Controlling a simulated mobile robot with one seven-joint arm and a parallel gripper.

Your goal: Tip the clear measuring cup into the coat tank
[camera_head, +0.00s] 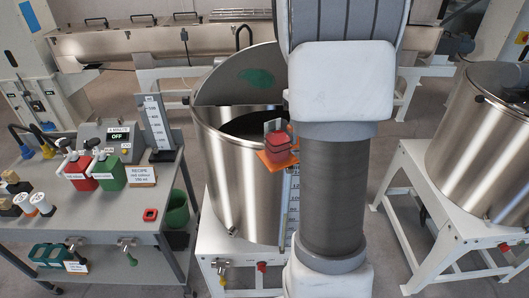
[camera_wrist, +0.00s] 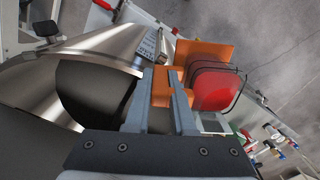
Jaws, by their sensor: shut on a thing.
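The clear measuring cup (camera_head: 277,143) holds red liquid and has an orange handle piece. In the wrist view the cup (camera_wrist: 212,88) is to the right of my fingers. My gripper (camera_wrist: 170,88) is shut on its orange handle part. In the head view my gripper is mostly hidden behind my arm. The cup is at the front right rim of the middle steel tank (camera_head: 226,180), whose lid is raised. The tank's dark opening (camera_wrist: 95,90) shows left of my fingers in the wrist view. No pouring stream shows. I cannot read a label naming this tank.
A scale strip (camera_head: 293,205) runs down the tank's front. A grey cart (camera_head: 110,210) at the left carries a red jug (camera_head: 80,175), a green jug (camera_head: 110,172) and a recipe card (camera_head: 141,176). Another steel tank (camera_head: 480,150) stands at the right on a white frame.

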